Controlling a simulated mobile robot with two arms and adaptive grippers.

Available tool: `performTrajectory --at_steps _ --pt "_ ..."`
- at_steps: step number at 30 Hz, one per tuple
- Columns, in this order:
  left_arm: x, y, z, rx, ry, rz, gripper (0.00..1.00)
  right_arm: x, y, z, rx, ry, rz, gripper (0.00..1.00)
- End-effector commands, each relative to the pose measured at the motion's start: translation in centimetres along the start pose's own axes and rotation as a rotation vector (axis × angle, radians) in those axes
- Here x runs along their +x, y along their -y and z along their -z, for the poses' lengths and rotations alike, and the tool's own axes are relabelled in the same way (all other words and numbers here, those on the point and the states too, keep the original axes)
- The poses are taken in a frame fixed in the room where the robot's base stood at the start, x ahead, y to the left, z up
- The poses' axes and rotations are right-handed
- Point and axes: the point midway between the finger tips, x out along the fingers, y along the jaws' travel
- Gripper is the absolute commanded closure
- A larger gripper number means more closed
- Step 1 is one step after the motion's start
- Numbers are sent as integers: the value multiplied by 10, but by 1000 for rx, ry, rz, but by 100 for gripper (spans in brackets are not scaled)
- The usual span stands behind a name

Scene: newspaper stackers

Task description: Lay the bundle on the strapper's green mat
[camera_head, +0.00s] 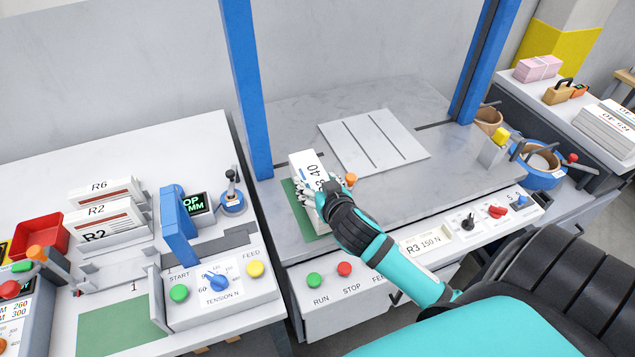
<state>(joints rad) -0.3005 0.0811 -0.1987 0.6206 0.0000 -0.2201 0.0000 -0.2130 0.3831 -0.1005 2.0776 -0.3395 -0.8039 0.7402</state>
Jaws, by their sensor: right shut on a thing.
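The bundle (307,165) is a white block marked "40" on its top label. My right gripper (325,200) is shut on it, with fingers around its near side. The bundle is at the strapper's green mat (291,196), which shows as a strip along the bundle's left and near sides. I cannot tell whether the bundle rests on the mat or is just above it. The strapper's grey table (275,228) lies around the mat, under a blue arch (246,90). My left gripper is not in view.
A slotted light plate (374,140) lies behind the bundle. Run and stop buttons (344,269) sit on the front panel. At left, another bench holds labelled stacks (105,192), a red bin (40,228), and a second green mat (118,326).

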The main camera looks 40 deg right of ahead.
Motion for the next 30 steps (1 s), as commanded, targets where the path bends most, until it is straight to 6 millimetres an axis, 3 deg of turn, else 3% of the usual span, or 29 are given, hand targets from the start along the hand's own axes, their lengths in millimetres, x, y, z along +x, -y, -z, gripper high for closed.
performTrajectory --at_steps 26,27,30 --pt "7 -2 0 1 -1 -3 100 4 0 -6 1 -9 1 92" --pt "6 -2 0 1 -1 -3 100 4 0 -6 1 -9 2 30" --pt "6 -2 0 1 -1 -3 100 4 0 -6 1 -7 1 17"
